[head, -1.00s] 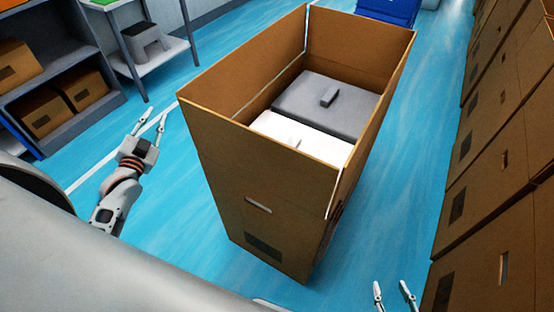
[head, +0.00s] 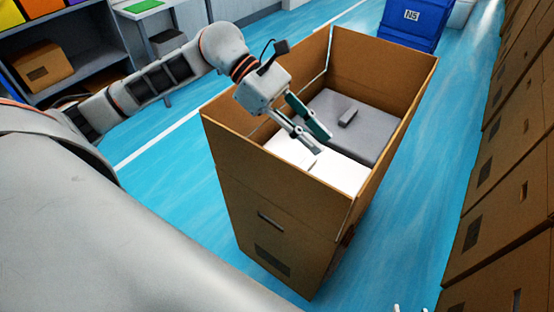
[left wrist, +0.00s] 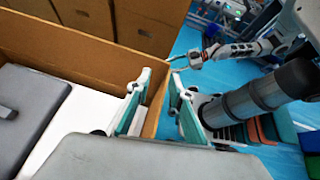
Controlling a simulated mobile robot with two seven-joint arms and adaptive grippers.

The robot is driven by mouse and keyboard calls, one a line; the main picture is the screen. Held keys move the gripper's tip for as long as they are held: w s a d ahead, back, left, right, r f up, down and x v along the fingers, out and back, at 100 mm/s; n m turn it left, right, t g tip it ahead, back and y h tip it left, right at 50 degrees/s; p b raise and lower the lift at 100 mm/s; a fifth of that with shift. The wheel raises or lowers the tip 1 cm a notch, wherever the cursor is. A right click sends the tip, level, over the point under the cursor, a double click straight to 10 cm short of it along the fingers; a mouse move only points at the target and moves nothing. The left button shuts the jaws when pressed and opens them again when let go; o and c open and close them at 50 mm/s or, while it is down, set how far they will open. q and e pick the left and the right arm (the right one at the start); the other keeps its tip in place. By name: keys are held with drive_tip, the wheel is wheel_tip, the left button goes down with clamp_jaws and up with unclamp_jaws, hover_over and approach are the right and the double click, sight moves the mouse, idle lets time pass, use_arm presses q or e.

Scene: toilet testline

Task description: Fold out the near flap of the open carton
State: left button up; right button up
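The open brown carton (head: 300,235) stands on the blue floor with its top flaps upright. Its near flap (head: 262,160) stands up as the upper part of the side facing me. My left gripper (head: 318,142) is open and empty, pointing down above the carton's near end. In the left wrist view its teal-padded fingers (left wrist: 161,100) appear on either side of the near flap's edge (left wrist: 156,103); I cannot tell whether they reach down around it. My right gripper (head: 411,308) shows only its parted fingertips at the bottom edge; it also shows in the left wrist view (left wrist: 190,62).
A white item (head: 335,172) and a grey item (head: 375,130) with a handle lie inside the carton. Stacked brown boxes (head: 500,200) line the right. A shelf (head: 95,55) stands at the left and a blue bin (head: 415,22) behind.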

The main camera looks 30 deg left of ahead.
sight(265, 149)
use_arm(q)
drive_tip(key=a+f+y, duration=0.2)
drive_tip(key=a, duration=0.2)
drive_tip(key=a+f+m+y, duration=0.1)
drive_tip(key=a+f+y, duration=0.1)
drive_tip(key=a+f, duration=0.1)
drive_tip(key=s+a+f+m+y, duration=0.1)
drive_tip(key=a+f+y, duration=0.2)
drive_tip(key=a, duration=0.1)
drive_tip(key=shift+a+p, duration=0.35)
drive_tip(key=x, duration=0.7)
drive_tip(key=shift+s+f+p, duration=0.15)
drive_tip(key=shift+f+p, duration=0.2)
drive_tip(key=shift+p, duration=0.05)
drive_tip(key=shift+d, duration=0.15)
clamp_jaws()
